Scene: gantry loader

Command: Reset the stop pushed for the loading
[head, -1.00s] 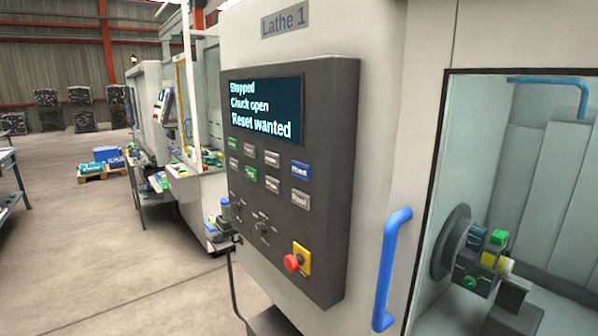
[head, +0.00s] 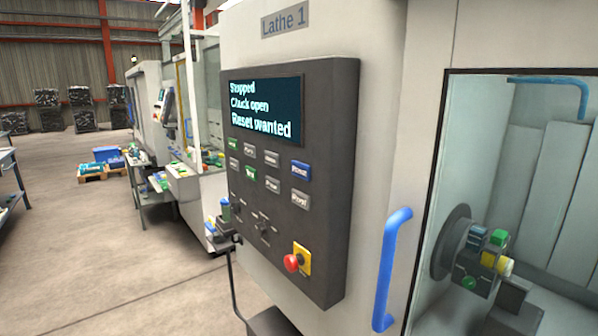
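The lathe's dark control panel (head: 330,190) faces me, under a plate reading Lathe 1. Its screen (head: 264,110) reads "Stopped", "Chuck open", "Reset wanted". The red stop button (head: 292,263) sits on a yellow base (head: 304,259) at the panel's lower right. Two rows of buttons are above it; a blue button (head: 301,171) ends the upper row and a green one (head: 250,174) is in the lower row. The small labels are hard to read. Neither of my grippers is in view.
A blue door handle (head: 391,270) stands out right of the panel. Behind the window, the chuck (head: 452,243) and a tool block with green and yellow parts (head: 494,254) show. Open floor (head: 90,240) lies to the left, with a pallet (head: 102,170) farther back.

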